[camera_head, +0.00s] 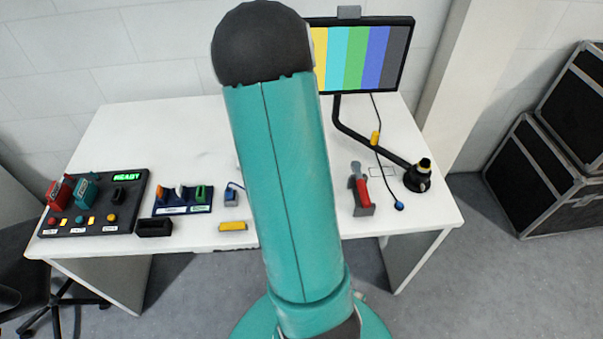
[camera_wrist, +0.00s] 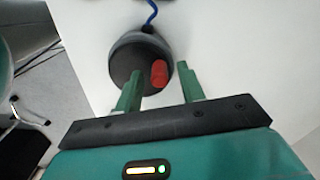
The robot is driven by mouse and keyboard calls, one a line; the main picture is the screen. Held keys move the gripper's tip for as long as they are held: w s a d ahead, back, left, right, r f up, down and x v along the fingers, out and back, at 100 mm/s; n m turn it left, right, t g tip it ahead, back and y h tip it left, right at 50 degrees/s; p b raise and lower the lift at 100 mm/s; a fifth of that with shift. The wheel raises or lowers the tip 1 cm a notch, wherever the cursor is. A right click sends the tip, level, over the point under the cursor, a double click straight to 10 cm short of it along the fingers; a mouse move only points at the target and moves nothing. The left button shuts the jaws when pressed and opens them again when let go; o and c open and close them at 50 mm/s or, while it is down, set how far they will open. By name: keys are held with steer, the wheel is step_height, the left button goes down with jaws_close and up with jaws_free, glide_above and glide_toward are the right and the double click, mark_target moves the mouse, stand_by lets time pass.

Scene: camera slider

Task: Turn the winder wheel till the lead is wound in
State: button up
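The winder wheel (camera_wrist: 127,60) is a dark round drum in the wrist view, with a red knob (camera_wrist: 158,73) on its face. The blue lead (camera_wrist: 151,12) runs from its top edge toward the top of the picture. My gripper (camera_wrist: 160,80) is open, its two green fingers pointing at the wheel. In the head view my arm hides the wheel and gripper; a blue plug-like block (camera_head: 231,198) with a short blue cord shows left of my arm.
The white table (camera_head: 185,130) carries a control panel (camera_head: 95,222) reading READY, a blue rack (camera_head: 183,205), a black tray (camera_head: 154,228) and a yellow block (camera_head: 232,226). Right of my arm are a red-handled tool (camera_head: 361,188), a black monitor arm (camera_head: 365,140) and a monitor (camera_head: 362,60).

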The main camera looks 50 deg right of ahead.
step_height(320, 180, up, 13)
stand_by(0.3)
stand_by(0.5)
steer(key=w+a+r+n+t, duration=0.2)
steer(key=a+r+n, duration=0.35)
steer(key=a, duration=0.45)
steer(key=w+a+r+n+t, duration=0.1)
steer(key=w+a+r+n, duration=0.25)
steer(key=a+n, duration=0.45)
steer(key=s+a+r+n+t, duration=0.1)
steer(key=s+a+r+n, duration=0.1)
steer(key=a+n, duration=0.3)
steer(key=s+a+r+n+t, duration=0.1)
steer(key=s+a+r+n, duration=0.2)
steer(key=a, duration=0.8)
steer(key=s+n, duration=0.2)
steer(key=n, duration=0.1)
steer(key=shift+a+t, duration=0.3)
steer(key=shift+a, duration=0.1)
